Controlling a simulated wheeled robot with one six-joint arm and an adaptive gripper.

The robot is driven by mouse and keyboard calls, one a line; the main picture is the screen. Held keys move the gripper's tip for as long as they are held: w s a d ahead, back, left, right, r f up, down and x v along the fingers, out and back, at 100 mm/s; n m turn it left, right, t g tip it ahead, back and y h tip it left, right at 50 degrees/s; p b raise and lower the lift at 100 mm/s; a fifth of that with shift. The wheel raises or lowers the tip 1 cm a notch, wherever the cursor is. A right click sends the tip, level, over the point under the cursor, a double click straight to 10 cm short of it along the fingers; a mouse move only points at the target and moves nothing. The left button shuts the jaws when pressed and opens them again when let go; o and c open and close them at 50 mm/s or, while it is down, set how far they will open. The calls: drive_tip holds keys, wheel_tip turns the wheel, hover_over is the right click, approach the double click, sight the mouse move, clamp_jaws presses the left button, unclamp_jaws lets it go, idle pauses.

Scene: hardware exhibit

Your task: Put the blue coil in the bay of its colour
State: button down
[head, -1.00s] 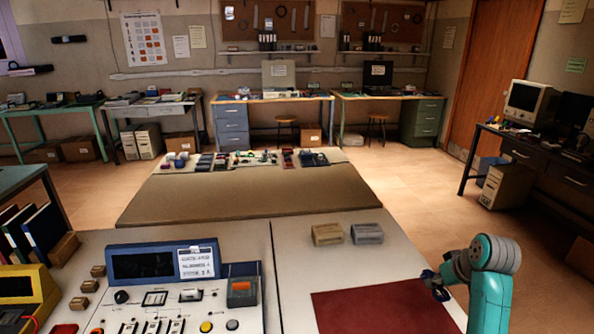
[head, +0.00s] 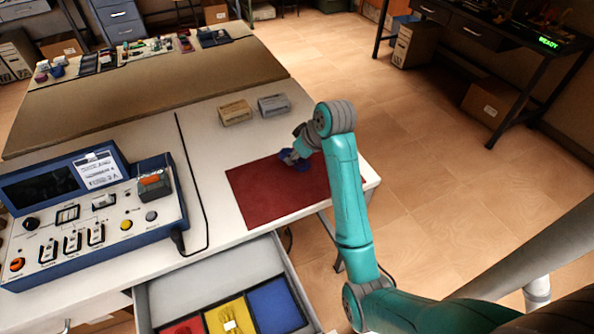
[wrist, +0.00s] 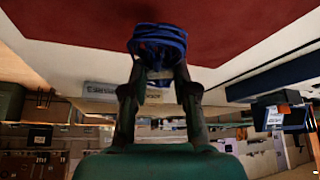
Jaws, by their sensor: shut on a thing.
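The blue coil (head: 302,167) is a bundle of blue loops over the red mat (head: 255,192) on the bench. It shows clearly in the wrist view (wrist: 158,42), between my fingertips. My gripper (head: 291,156) is shut on the coil, close to the mat; I cannot tell whether the coil touches the mat. An open drawer below the bench's front edge has a blue bay (head: 275,305) at its right. The visible part of that bay looks empty. A yellow bay (head: 230,321) with something pale in it and a red bay (head: 184,327) lie to its left.
A blue control console (head: 110,235) stands left of the mat. A tan block (head: 235,112) and a grey block (head: 273,105) sit behind the mat. A black cable runs between console and mat. Open floor lies right of the bench.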

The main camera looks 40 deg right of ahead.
sight(292, 174)
drive_tip(key=shift+f, duration=3.25)
drive_tip(key=shift+f, duration=0.1)
drive_tip(key=c, duration=0.9)
unclamp_jaws()
